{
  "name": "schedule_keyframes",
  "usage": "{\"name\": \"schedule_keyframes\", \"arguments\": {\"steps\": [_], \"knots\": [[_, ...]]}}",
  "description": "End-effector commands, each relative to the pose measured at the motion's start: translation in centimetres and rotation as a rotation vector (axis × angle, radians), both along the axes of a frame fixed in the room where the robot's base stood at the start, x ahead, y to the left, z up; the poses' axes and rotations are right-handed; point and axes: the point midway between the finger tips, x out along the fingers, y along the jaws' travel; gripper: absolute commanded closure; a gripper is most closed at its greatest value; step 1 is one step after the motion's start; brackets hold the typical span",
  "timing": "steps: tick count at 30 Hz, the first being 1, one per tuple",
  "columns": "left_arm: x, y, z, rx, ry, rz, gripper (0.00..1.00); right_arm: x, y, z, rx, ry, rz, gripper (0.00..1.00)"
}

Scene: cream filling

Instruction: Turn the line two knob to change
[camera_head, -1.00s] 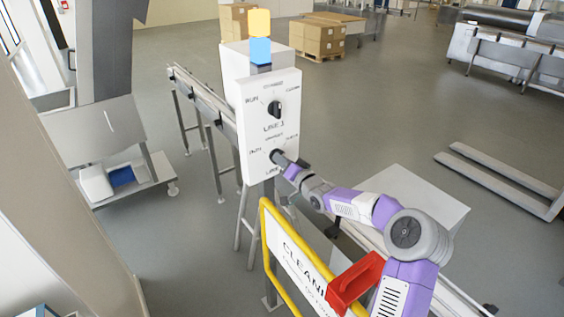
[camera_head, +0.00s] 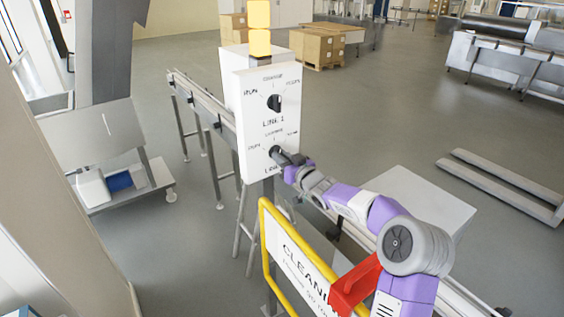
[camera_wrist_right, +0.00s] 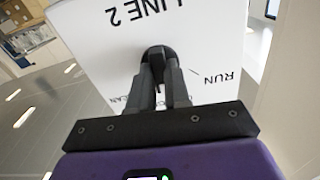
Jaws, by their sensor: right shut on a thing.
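A white control box (camera_head: 266,122) has two black knobs, each ringed by printed position labels. The upper knob (camera_head: 274,102) is marked line 1 and has nothing on it. The lower one is the line two knob (camera_head: 273,151); in the right wrist view the knob (camera_wrist_right: 157,52) sits beside the words LINE 2, with RUN to its right. My right gripper (camera_head: 279,156) is at this lower knob, and in the wrist view its two fingers (camera_wrist_right: 159,72) are closed around the knob's grip. The fingers partly hide the knob and its pointer. My left gripper is out of view.
A stacked light (camera_head: 260,42) above the box glows amber in both sections. A conveyor (camera_head: 205,97) runs behind the box.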

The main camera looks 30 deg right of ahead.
Motion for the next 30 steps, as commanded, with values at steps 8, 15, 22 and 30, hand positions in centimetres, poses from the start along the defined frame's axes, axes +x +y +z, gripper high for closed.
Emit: {"name": "schedule_keyframes", "arguments": {"steps": [8, 15, 22, 30], "knots": [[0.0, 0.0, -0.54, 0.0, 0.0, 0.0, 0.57, 0.0, 0.0, -0.07, -0.075, -0.005, 0.0, 1.0], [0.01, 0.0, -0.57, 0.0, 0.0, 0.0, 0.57, 0.0, -0.02, -0.04, -0.085, -0.005, 0.0, 1.0], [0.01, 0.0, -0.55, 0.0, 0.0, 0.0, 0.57, 0.0, -0.02, -0.04, -0.083, -0.004, 0.0, 0.8], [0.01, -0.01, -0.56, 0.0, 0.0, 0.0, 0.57, 0.0, -0.01, -0.02, -0.083, -0.005, 0.0, 0.57]]}}
